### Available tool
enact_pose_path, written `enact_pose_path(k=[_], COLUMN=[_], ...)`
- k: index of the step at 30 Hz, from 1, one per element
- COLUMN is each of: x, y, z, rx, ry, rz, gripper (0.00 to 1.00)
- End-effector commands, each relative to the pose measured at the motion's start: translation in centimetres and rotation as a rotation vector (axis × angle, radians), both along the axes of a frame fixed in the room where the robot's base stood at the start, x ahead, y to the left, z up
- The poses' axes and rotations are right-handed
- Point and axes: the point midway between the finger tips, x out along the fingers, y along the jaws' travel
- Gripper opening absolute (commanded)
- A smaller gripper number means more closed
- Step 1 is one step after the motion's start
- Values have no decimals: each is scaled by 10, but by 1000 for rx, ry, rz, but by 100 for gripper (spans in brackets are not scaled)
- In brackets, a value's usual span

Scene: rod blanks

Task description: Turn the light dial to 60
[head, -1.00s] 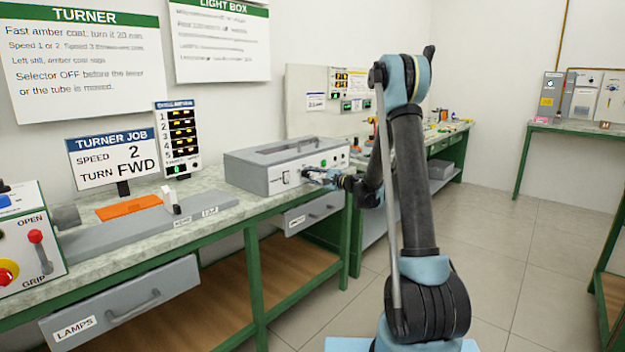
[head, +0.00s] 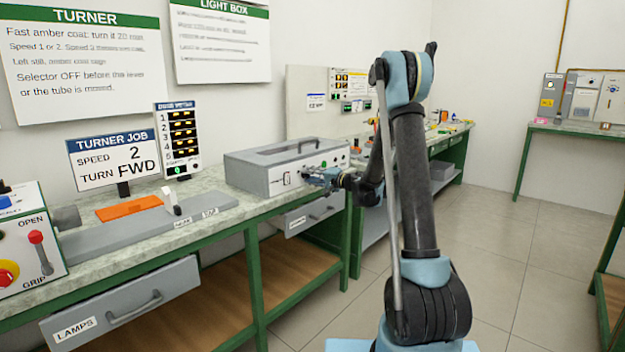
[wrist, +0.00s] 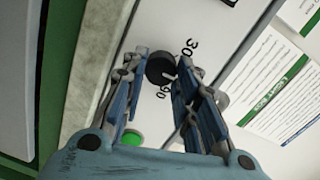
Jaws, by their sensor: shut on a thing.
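The light dial (wrist: 160,69) is a round black knob with a pale pointer mark, on the white front panel of the grey light box (head: 262,176). In the wrist view a printed 30 lies to its upper right and another number, apparently 90, lies below it. The pointer faces lower right, between these two; a finger covers part of the scale there. My gripper (wrist: 165,64) has its fingers on either side of the dial and is shut on it. In the head view my gripper (head: 312,177) is at the box front and hides the dial.
A green button (wrist: 131,138) is on the panel near my left finger. In the head view a white switch (head: 287,179) sits left of my gripper. A drawer (head: 313,213) is below the bench top. The turner (head: 150,226) stands on the bench to the left.

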Motion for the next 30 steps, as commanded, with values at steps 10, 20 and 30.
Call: enact_pose_path(k=[10,20,30], x=[-1,-1,-1], y=[2,1,-1], z=[-1,-1,0], rx=[-17,-16,-15], ry=[-19,-19,-18], rz=[5,3,0], gripper=[4,48,48])
